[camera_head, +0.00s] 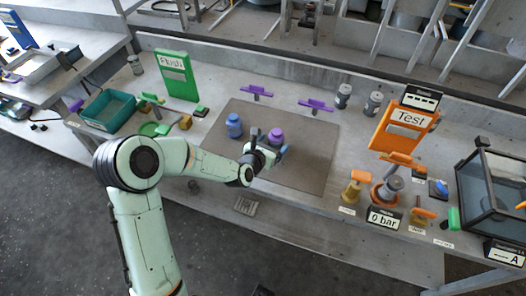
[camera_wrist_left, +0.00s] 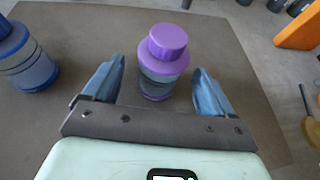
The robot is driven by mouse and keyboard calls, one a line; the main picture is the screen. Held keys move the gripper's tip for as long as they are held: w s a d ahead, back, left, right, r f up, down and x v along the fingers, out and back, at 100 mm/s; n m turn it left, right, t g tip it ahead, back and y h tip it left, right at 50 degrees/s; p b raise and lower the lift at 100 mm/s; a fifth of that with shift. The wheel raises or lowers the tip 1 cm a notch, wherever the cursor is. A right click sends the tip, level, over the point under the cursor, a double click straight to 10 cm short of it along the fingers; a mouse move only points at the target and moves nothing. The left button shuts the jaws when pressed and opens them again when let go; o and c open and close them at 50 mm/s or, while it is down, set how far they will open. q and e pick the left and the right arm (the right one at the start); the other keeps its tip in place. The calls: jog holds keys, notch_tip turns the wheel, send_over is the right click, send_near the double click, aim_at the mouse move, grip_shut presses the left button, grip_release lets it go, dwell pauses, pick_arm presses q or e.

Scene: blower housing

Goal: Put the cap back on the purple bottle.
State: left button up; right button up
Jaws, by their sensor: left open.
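The purple bottle (camera_head: 277,134) stands upright on the dark mat, and it also shows in the left wrist view (camera_wrist_left: 163,65). Its round purple cap (camera_wrist_left: 168,40) sits on top of the purple shoulder; I cannot tell whether it is fastened. The lower body looks dark and banded. My left gripper (camera_head: 269,152) is open, with one blue-grey finger to each side of the bottle in the left wrist view (camera_wrist_left: 158,68). I see no clear contact between fingers and bottle. The gripper hides part of the bottle in the head view. My right gripper is not in view.
A blue bottle (camera_head: 235,126) stands on the mat (camera_head: 310,165) left of the purple one. Two purple holders (camera_head: 257,91) (camera_head: 316,105) stand along the mat's back edge. Orange fittings (camera_head: 353,188) and a glass box (camera_head: 492,180) are at right; a green tray (camera_head: 108,108) is at left.

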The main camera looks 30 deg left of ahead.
pick_arm(q)
jog(key=p+v, duration=0.1)
jog(key=v, duration=0.8)
jog(key=shift+s, duration=0.1)
